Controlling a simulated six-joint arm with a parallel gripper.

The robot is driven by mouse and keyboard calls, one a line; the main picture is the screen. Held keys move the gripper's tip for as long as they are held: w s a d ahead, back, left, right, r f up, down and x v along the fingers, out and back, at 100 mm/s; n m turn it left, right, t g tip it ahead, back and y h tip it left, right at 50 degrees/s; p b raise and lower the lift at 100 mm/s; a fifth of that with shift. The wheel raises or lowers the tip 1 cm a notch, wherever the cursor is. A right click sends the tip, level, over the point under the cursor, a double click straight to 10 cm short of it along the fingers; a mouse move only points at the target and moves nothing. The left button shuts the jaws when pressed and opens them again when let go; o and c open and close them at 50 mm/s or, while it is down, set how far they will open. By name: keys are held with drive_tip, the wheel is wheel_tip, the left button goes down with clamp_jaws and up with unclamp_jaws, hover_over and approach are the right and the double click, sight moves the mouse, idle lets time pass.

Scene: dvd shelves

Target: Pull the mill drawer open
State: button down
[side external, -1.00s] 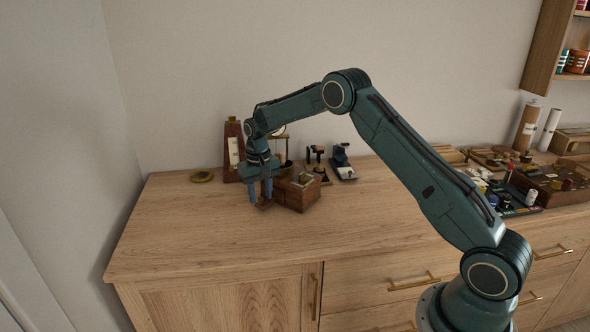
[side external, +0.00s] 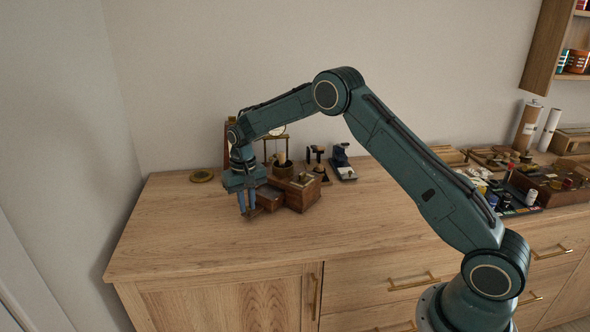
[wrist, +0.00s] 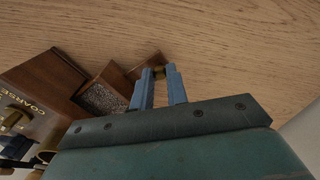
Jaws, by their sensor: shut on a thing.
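The wooden mill (side external: 303,194) stands on the cabinet top, with the lettering "COARSE" on its top in the wrist view (wrist: 30,108). Its drawer (side external: 270,197) sticks out of the mill's left side in the side external view. In the wrist view the drawer (wrist: 101,96) is seen from above, with dark speckled grounds inside. My gripper (side external: 247,212) is at the drawer's outer end. In the wrist view its blue fingers (wrist: 160,76) are shut on the small brass knob (wrist: 158,71) at the drawer front (wrist: 142,67).
A metronome-like wooden piece (side external: 230,135), partly hidden by my arm, stands behind. A round brass dish (side external: 201,176) lies at the back left. Small stands (side external: 342,163) are behind the mill. The worktop (side external: 190,230) in front and left is clear.

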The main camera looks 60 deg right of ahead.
drive_tip(key=c, duration=1.4)
unclamp_jaws()
drive_tip(key=shift+r, duration=0.15)
wheel_tip(320, 180, up, 14)
drive_tip(key=shift+f, duration=0.2)
